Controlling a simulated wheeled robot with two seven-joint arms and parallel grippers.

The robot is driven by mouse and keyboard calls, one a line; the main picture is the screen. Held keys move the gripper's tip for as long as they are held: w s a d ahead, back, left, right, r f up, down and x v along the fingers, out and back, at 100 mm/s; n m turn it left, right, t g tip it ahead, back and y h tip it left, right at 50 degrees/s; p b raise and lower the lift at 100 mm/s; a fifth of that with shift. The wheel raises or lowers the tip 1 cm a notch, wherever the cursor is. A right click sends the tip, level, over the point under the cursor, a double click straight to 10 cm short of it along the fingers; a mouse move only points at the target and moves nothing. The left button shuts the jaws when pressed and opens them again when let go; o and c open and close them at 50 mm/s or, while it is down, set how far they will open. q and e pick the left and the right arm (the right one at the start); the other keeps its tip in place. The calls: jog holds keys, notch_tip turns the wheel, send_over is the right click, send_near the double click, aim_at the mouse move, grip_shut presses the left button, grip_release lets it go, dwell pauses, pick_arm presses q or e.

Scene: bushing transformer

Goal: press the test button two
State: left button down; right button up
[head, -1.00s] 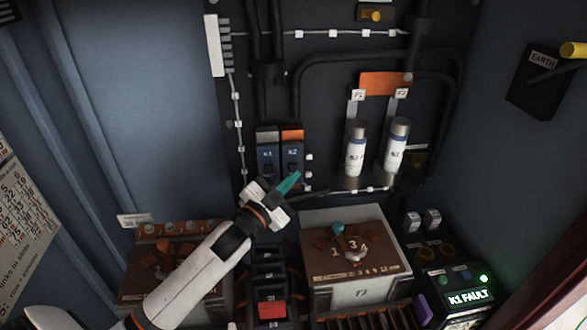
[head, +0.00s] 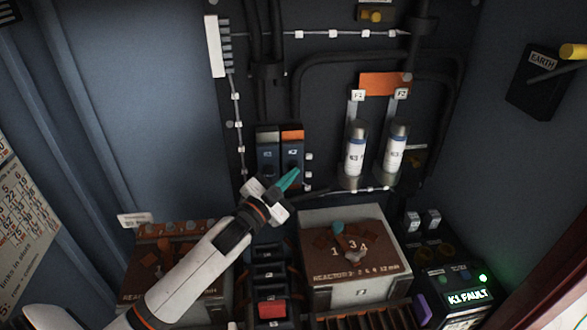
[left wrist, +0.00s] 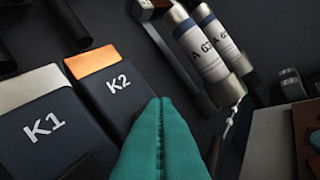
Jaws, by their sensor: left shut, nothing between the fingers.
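The dark K2 unit (head: 292,150) with an orange top is on the back panel, right of the K1 unit (head: 267,155) with a pale top. My left gripper (head: 293,173) has teal fingers, shut and empty, at the lower part of K2. In the left wrist view its fingertips (left wrist: 160,102) overlap K2's lower right edge. I cannot tell if they touch it. I cannot make out a test button on K2; its lower face is partly hidden by the fingers. My right gripper is not in view.
Two white cylindrical fuses (head: 356,150) stand right of K2. A reactor box (head: 350,262) is below right. A small box with a lit K1 FAULT sign (head: 468,296) is at lower right. An EARTH box (head: 545,82) is on the right wall.

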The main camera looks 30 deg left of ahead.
pick_arm(q)
jog(key=shift+w+a, duration=0.15)
jog(key=shift+w, duration=0.05)
jog(key=shift+s, duration=0.15)
dwell(0.5)
jog(key=shift+s+d+p, duration=0.35)
jog(key=shift+s+d, duration=0.2)
jog(key=s+d, duration=0.1)
jog(key=s, duration=0.1)
jog(key=s+d+p, duration=0.1)
jog(key=s+d, duration=0.1)
dwell(0.4)
dwell(0.7)
